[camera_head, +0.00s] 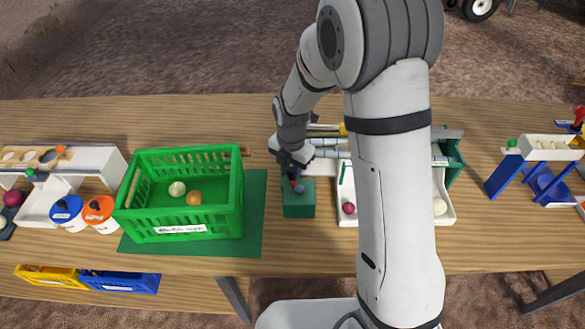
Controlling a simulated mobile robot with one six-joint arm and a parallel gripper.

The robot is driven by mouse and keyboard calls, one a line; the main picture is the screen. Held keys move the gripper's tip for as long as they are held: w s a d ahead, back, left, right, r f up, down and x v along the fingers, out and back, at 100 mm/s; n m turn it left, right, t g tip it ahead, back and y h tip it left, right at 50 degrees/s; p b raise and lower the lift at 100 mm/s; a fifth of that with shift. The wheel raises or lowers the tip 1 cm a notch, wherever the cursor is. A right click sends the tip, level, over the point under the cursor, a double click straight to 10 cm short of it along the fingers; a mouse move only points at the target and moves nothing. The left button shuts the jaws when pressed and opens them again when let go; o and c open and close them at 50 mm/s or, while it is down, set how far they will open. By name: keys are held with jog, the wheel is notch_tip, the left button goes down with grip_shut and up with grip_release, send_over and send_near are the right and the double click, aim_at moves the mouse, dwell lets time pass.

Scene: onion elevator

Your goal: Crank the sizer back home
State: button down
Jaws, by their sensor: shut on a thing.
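The sizer, with pale rollers, green side plates (449,163) and a white tray (347,217), stands right of centre on the table, largely hidden behind my arm. A green box (299,205) sits at its left end. The crank (298,187), with a small red part and a grey knob, shows at the top of this box. My gripper (292,171) points down there and is shut on the crank; the fingers are small and dark, so the exact grip is hard to see.
A green crate (180,226) with a white and an orange ball stands left on a green mat (252,222). Blue- and orange-lidded tubs (97,212) and a white rack are farther left. A blue-legged stand (505,174) is at right. Bare table lies behind the crate.

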jog(key=shift+s+f, duration=0.2)
jog(key=shift+s, duration=0.1)
jog(key=shift+s+a, duration=0.5)
jog(key=shift+s, duration=0.05)
jog(key=shift+s+a+b, duration=0.25)
jog(key=shift+s+b, duration=0.05)
jog(key=shift+s, duration=0.3)
